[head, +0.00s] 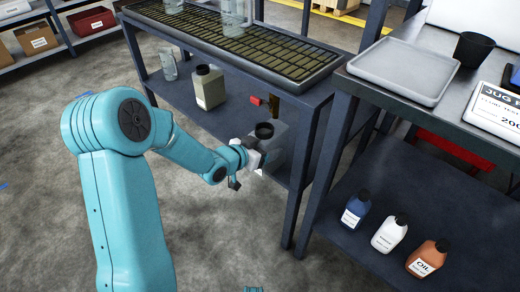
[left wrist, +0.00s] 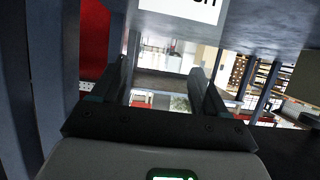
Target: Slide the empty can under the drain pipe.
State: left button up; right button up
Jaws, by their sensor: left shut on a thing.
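A grey can with a black top (head: 277,148) stands at the right end of the trolley's lower shelf in the head view. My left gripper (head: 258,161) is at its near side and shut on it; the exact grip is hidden. In the left wrist view my left gripper (left wrist: 160,88) has its two dark fingers apart, with a grey surface and a white label (left wrist: 180,14) above them. The drain pipe (head: 274,104), short and brownish, hangs below the tray just behind the can's top, beside a red handle (head: 256,101).
A beige can (head: 209,90) and a clear glass (head: 169,65) stand farther left on the lower shelf. A dark trolley leg (head: 307,165) is close to the right of the grey can. Several bottles, including an orange one (head: 428,259), stand on the right bench's lower shelf.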

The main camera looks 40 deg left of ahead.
pick_arm(q)
jog(key=w, duration=0.4)
jog(key=shift+w+d+f, duration=0.2)
jog(key=shift+w, duration=0.05)
dwell(0.3)
dwell(0.5)
